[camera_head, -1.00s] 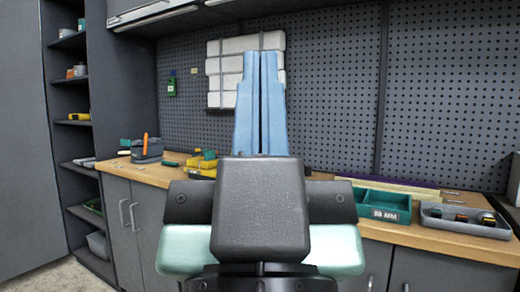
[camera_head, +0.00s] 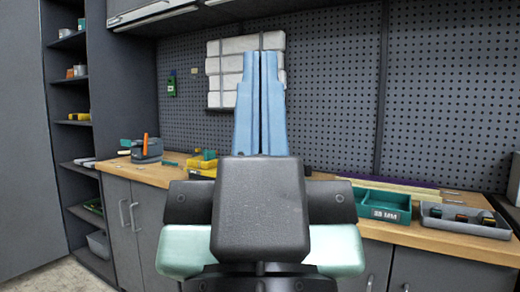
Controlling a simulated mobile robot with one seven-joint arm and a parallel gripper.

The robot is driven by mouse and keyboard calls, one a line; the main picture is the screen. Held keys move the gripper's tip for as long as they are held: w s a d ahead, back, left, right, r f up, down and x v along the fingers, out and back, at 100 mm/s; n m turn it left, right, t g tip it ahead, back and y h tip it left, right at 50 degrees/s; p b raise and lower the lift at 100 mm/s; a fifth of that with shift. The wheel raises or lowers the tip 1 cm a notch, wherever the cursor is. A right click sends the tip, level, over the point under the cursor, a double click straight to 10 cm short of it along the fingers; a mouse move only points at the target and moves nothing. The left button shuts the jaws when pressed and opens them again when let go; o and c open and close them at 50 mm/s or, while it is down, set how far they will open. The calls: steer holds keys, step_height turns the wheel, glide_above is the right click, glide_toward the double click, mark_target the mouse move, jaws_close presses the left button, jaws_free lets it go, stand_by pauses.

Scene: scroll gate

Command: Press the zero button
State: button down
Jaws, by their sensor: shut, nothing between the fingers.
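My gripper (camera_head: 260,56) stands upright in the middle of the view, its two long blue fingers shut together with nothing between them. It is in front of the workbench and covers part of the white panel of blocks (camera_head: 228,46) on the pegboard. A small dark device with a green part (camera_head: 171,83) hangs on the pegboard to the left of my gripper. I cannot make out any button marked zero; it may be too small to read or hidden behind my gripper and wrist.
The wooden bench top (camera_head: 440,239) carries a green bin (camera_head: 383,206), a grey tray (camera_head: 465,221) of small parts, a yellow item (camera_head: 203,161) and a grey holder (camera_head: 146,151) with an orange tool. A dark shelf unit (camera_head: 75,140) stands at left. A cabinet overhangs the upper left.

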steer(key=shift+r, duration=0.1)
step_height(320, 180, up, 29)
steer(key=p, duration=2.9)
steer(key=shift+r, duration=0.15)
steer(key=shift+w, duration=0.1)
